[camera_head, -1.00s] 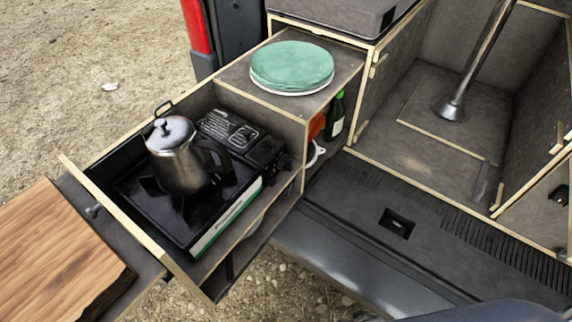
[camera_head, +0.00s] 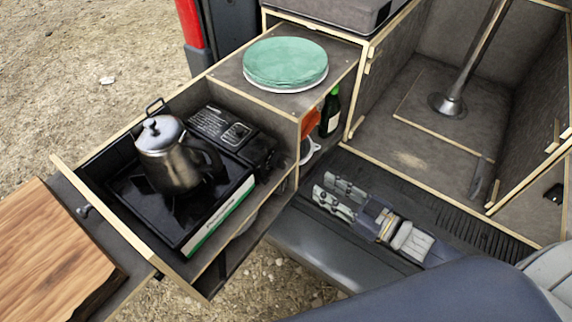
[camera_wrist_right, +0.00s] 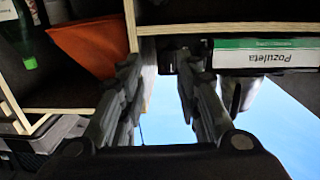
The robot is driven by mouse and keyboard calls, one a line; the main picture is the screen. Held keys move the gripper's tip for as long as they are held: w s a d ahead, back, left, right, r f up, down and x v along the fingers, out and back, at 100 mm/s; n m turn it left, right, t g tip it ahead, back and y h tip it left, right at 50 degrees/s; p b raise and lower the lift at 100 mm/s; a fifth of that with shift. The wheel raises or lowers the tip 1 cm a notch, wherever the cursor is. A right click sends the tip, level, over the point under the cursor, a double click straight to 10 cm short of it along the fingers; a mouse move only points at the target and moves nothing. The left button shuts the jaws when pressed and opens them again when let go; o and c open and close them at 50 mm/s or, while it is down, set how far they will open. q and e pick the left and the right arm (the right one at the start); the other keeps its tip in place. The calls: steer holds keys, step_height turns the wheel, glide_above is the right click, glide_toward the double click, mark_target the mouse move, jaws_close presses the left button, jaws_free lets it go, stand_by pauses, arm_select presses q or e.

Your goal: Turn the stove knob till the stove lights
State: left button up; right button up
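The black camping stove (camera_head: 124,193) with a green and white label sits in the pulled-out drawer. It carries a dark metal kettle (camera_head: 168,165). Its control panel (camera_head: 222,128) is at the back right; I cannot clearly pick out the knob in the head view. My right gripper (camera_head: 323,191) is open and empty, right of the drawer and pointing left towards it, over the tailgate sill. In the right wrist view, its fingers (camera_wrist_right: 158,64) are apart, with the stove's label (camera_wrist_right: 262,56) upside down beyond the right finger. My left gripper is out of view.
A green-topped round stack (camera_head: 286,63) sits on the cabinet beside the drawer. A green bottle (camera_head: 330,112) and an orange item (camera_head: 312,124) stand in the cabinet's side opening. A wooden board (camera_head: 55,250) is at the left. A metal post (camera_head: 470,60) stands inside the van.

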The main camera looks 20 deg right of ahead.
mark_target(285, 164)
steer(key=shift+n+y, duration=0.3)
steer(key=shift+y, duration=0.3)
steer(key=x, duration=0.3)
steer(key=r+p+x, duration=0.1)
steer(key=x, duration=0.3)
steer(key=a+x, duration=0.1)
steer(key=x, duration=0.3)
steer(key=shift+s+d+r, duration=0.1)
steer(key=shift+s+r, duration=0.25)
steer(key=shift+r, duration=0.05)
steer(key=shift+c, duration=0.2)
jaws_close()
